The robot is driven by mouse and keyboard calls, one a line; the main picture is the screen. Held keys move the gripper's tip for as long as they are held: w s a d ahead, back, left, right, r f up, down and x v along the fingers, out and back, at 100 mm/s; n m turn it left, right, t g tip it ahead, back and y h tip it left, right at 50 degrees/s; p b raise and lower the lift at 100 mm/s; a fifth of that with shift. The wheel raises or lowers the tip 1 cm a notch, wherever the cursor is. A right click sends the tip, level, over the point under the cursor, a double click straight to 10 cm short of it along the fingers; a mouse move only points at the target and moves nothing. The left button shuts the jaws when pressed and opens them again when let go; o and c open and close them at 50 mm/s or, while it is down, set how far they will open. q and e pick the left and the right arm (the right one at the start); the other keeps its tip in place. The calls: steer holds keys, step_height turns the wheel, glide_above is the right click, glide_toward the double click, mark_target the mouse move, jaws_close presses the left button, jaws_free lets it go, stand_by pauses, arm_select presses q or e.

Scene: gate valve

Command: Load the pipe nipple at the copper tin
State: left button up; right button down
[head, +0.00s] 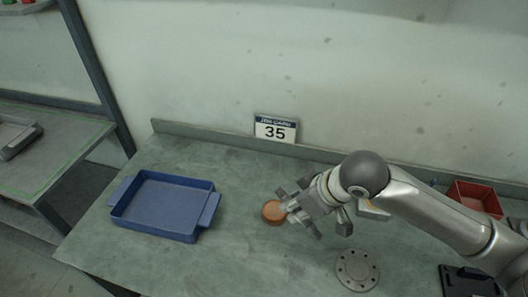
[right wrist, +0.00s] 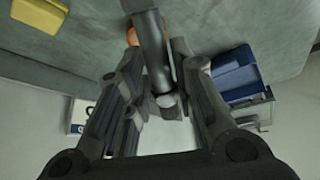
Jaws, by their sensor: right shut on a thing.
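The copper tin (head: 273,212) is a small round orange-brown container on the bench, right of the blue tray. My right gripper (head: 300,208) is at its right side, close above the bench. In the right wrist view my right gripper (right wrist: 158,92) is shut on the pipe nipple (right wrist: 150,48), a dark grey tube with a lighter end. Part of the copper tin (right wrist: 132,37) shows behind the nipple. The fingers hide most of the nipple in the head view. I cannot tell whether it is over the tin or beside it. My left gripper is out of view.
A blue tray (head: 126,211) stands at the left of the bench. A round flange with holes (head: 358,269) lies at the front. A red bin (head: 475,190) and a black device (head: 468,282) are at the right. A "35" sign (head: 275,129) stands by the wall.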

steer(key=shift+w+a+r+n+g+y+p, duration=0.5)
steer(key=shift+w+a+r+n+y+p, duration=1.15)
steer(key=shift+w+a+n+y+p, duration=1.8)
arm_select(q)
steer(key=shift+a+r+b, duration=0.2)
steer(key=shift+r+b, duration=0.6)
steer(key=shift+b, duration=0.45)
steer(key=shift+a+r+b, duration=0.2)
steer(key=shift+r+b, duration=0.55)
steer(key=shift+b, duration=0.45)
arm_select(e)
steer(key=shift+m+h, duration=0.25)
steer(key=shift+m, duration=0.7)
steer(key=shift+w+a+f, duration=0.15)
steer(key=shift+a+f, duration=0.05)
steer(key=shift+f, duration=0.7)
steer(key=shift+w+a+f, duration=0.1)
steer(key=shift+a+f, duration=0.05)
steer(key=shift+f, duration=0.75)
steer(key=shift+w+a+f, duration=0.15)
steer(key=shift+a+f, duration=0.05)
steer(key=shift+f, duration=0.7)
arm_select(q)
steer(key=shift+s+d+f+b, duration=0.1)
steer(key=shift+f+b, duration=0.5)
arm_select(e)
steer(key=shift+f, duration=0.6)
